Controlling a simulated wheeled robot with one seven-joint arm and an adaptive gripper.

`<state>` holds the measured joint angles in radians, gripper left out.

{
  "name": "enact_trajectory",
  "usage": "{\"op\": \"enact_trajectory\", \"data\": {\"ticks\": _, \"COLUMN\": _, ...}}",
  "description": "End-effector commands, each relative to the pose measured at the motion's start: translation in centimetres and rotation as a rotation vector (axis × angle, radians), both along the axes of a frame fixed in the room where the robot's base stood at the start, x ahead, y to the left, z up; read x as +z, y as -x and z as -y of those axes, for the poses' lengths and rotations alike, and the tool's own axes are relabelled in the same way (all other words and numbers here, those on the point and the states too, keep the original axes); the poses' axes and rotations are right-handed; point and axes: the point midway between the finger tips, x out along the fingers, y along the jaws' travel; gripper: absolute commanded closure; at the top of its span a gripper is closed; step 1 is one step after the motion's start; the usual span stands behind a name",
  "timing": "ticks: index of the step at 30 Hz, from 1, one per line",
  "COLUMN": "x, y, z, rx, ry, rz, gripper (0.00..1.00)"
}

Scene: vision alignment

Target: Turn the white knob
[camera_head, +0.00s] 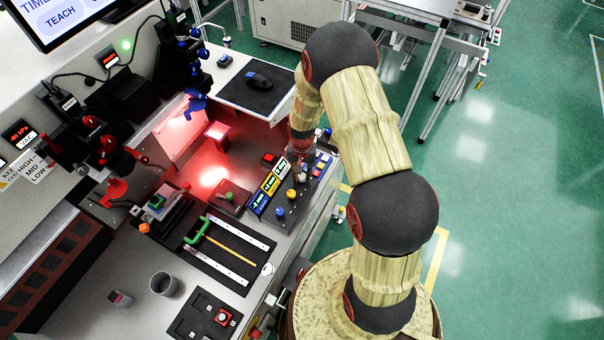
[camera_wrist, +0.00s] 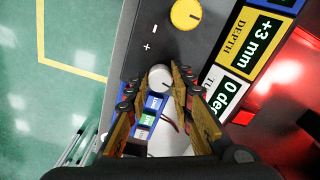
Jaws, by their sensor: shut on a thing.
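The white knob (camera_wrist: 160,78) is a round cap with a dark pointer line, on a dark control panel (camera_wrist: 140,35). In the wrist view my gripper (camera_wrist: 161,76) has one finger on each side of the knob and is shut on it. In the head view my gripper (camera_head: 300,167) is over the right part of the panel, and the white knob (camera_head: 301,178) shows just below it, partly hidden. A display reading "0 deg" (camera_wrist: 228,95) is beside the knob.
A yellow knob (camera_wrist: 186,14) with a "DEPTH +3 mm" display (camera_wrist: 262,38) is close by. A blue knob (camera_head: 280,211) is further along the panel. A blue strip (camera_wrist: 150,112) with several buttons lies between my fingers. A red-lit plate (camera_head: 212,170) is to the left.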

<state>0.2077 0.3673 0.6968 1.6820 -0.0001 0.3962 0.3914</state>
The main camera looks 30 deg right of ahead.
Motion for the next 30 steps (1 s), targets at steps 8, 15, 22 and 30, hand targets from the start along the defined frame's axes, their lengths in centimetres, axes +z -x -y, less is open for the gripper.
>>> {"op": "enact_trajectory", "data": {"ticks": 8, "x": 0.06, "y": -0.15, "z": -0.02, "rx": -0.017, "ry": 0.001, "rz": 0.003, "gripper": 1.00}}
{"op": "enact_trajectory", "data": {"ticks": 15, "x": 0.07, "y": -0.16, "z": -0.02, "rx": -0.016, "ry": 0.000, "rz": 0.004, "gripper": 0.76}}
{"op": "enact_trajectory", "data": {"ticks": 22, "x": 0.06, "y": -0.13, "z": -0.01, "rx": -0.016, "ry": 0.000, "rz": 0.002, "gripper": 0.63}}
{"op": "enact_trajectory", "data": {"ticks": 30, "x": 0.02, "y": -0.06, "z": -0.01, "rx": -0.016, "ry": 0.000, "rz": 0.001, "gripper": 0.58}}
